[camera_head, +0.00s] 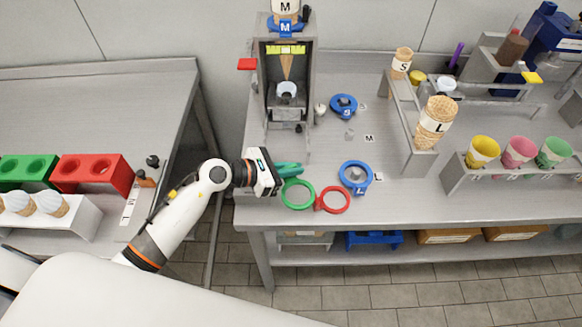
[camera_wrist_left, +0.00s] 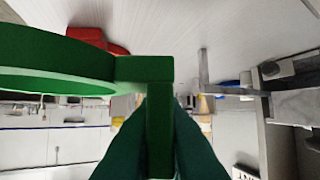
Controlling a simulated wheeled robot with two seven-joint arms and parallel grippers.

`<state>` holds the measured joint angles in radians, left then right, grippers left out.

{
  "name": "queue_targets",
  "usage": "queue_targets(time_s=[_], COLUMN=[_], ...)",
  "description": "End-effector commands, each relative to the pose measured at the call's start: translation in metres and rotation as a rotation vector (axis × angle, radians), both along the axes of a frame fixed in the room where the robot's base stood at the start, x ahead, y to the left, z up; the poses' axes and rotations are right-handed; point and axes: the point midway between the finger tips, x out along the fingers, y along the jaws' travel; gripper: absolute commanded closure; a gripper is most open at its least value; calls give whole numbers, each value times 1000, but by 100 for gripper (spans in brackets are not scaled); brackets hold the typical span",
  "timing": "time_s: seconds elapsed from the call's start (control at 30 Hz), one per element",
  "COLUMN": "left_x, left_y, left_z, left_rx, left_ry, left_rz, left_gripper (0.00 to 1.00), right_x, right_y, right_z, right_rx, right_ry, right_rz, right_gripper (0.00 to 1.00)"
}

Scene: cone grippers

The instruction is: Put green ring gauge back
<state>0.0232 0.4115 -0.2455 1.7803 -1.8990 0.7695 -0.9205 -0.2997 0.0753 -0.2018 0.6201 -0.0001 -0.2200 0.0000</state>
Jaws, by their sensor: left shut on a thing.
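The green ring gauge (camera_head: 298,206) is near the front left of the right-hand table, its ring toward the table's front edge. In the left wrist view the green ring gauge (camera_wrist_left: 55,88) has a square handle block between the fingers. My left gripper (camera_head: 290,170) is shut on that handle; its dark green fingers (camera_wrist_left: 160,125) flank it in the wrist view. I cannot tell how far the ring is above the table. A red ring gauge (camera_head: 345,208) is just right of the green one. My right gripper is not in view.
A grey press stand (camera_head: 272,103) rises behind the gripper. A cone rack (camera_head: 418,160) and a cup stand (camera_head: 455,180) are to the right. A gap separates the left table (camera_head: 100,95).

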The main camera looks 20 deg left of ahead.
Motion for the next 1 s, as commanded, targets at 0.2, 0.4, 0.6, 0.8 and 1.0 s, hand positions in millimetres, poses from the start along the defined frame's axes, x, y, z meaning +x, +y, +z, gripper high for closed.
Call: queue_targets(time_s=[0.2, 0.4, 0.6, 0.8, 1.0], left_x=[0, 1, 2, -17, -44], left_y=[2, 3, 3, 25, 57], left_z=[-4, -2, 9, 19, 35], left_rx=[6, 6, 5, 11, 10], left_ry=[4, 1, -3, -1, 2], left_rz=[3, 5, 6, 4, 3], left_gripper=[70, 70, 70, 70, 70], right_x=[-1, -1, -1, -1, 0], right_y=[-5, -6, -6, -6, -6], right_z=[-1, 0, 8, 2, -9], right_rx=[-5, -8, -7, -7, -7], right_ry=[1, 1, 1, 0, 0], right_rz=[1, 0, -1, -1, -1], right_gripper=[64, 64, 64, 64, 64])
